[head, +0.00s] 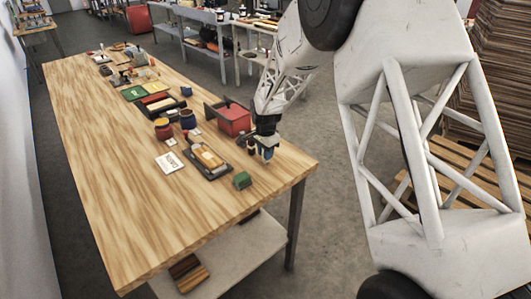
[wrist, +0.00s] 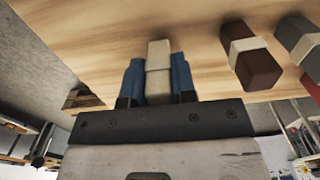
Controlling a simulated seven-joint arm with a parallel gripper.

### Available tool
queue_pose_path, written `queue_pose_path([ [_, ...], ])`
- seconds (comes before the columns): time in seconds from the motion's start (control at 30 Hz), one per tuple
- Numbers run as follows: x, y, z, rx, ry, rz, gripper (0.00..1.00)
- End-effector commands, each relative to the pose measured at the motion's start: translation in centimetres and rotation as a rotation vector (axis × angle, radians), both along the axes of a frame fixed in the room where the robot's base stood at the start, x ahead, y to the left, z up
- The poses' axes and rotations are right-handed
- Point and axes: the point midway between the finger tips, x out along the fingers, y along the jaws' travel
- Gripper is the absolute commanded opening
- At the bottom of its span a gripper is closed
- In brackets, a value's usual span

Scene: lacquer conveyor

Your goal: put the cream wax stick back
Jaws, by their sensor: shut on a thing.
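The cream wax stick (wrist: 158,56) stands between the two blue fingers of my gripper (wrist: 158,82) in the wrist view, with a paler wrap around its lower part. My gripper is shut on it. In the head view my gripper (head: 265,153) is low over the table's right side, right of a dark tray and behind a green block. The stick is too small or hidden to make out there. In the wrist view a brown stick (wrist: 257,68) with a cream band and a grey stick (wrist: 302,38) with a pale band show to the right.
The dark tray (head: 222,172) holds an amber-topped item (head: 207,156). The green block (head: 242,180), a red bin (head: 234,120), two jars (head: 163,128) (head: 187,119) and a white card (head: 170,162) are nearby on the wooden table (head: 130,200). The table's front left is clear.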

Motion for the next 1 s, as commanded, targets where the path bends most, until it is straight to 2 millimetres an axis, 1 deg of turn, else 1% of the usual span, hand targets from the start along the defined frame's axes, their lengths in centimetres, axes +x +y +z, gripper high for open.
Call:
queue_pose_path([
  [0.27, 0.0, 0.0, -0.3, -0.001, 0.001, 0.000, 0.01],
  [0.3, 0.0, 0.0, -0.3, -0.001, 0.001, 0.000, 0.28],
  [0.43, 0.0, 0.0, -0.3, -0.001, 0.001, 0.000, 0.48],
  [0.47, 0.0, 0.0, -0.3, 0.000, 0.000, 0.000, 0.50],
  [0.77, 0.0, 0.0, -0.2, 0.000, 0.000, 0.000, 0.50],
  [0.87, 0.0, 0.0, 0.1, 0.000, 0.000, 0.000, 0.50],
  [1.0, 0.0, 0.0, 1.0, 0.001, -0.001, 0.000, 0.50],
])
